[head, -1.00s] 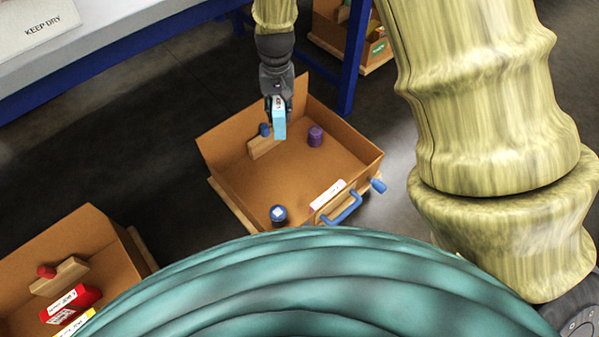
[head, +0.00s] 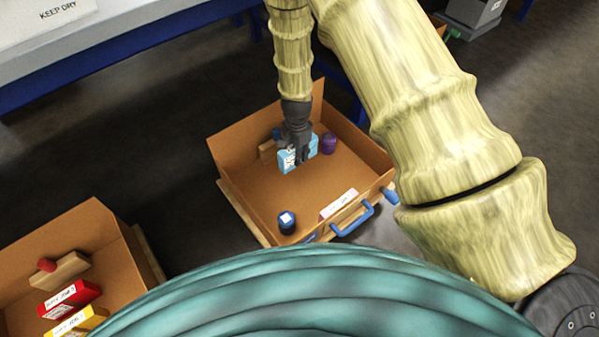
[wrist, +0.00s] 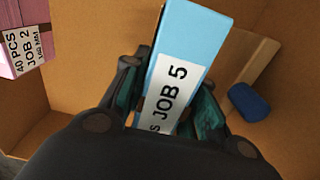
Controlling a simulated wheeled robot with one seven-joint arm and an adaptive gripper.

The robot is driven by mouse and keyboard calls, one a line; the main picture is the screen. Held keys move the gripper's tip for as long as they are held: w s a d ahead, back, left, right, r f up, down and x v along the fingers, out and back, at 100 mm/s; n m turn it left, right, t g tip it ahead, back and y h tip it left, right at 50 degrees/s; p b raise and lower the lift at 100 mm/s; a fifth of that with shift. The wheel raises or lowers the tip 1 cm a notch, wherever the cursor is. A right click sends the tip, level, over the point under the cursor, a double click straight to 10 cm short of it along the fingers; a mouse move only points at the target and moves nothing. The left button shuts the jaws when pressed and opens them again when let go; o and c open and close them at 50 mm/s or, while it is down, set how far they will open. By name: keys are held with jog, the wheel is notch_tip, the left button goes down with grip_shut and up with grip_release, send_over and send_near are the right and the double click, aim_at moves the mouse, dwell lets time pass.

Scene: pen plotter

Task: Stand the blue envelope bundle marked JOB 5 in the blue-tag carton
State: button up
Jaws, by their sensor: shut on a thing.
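My gripper (head: 297,150) is shut on the light blue envelope bundle (head: 286,163), whose white label reads JOB 5 in the wrist view (wrist: 187,35). The fingers sit on either side of the bundle, which hangs within the walls of the middle carton (head: 345,181). Whether its lower edge touches the carton floor cannot be told. This brown carton has blue fittings and a wooden block with a blue peg, also in the wrist view (wrist: 250,102), just right of the bundle. My gripper hides part of the bundle in the head view.
A purple cylinder (head: 328,143) and a dark blue cylinder (head: 287,222) stand in the same carton. A pink item marked JOB 2 (wrist: 15,40) shows at the wrist view's upper left. A left carton (head: 85,225) holds red (head: 70,299) and yellow bundles.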

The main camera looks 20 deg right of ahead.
notch_tip(320, 180, down, 8)
jog(key=b, duration=0.3)
jog(key=shift+r, duration=0.3)
jog(key=o, duration=1.1)
notch_tip(320, 180, up, 12)
jog(key=p, duration=0.6)
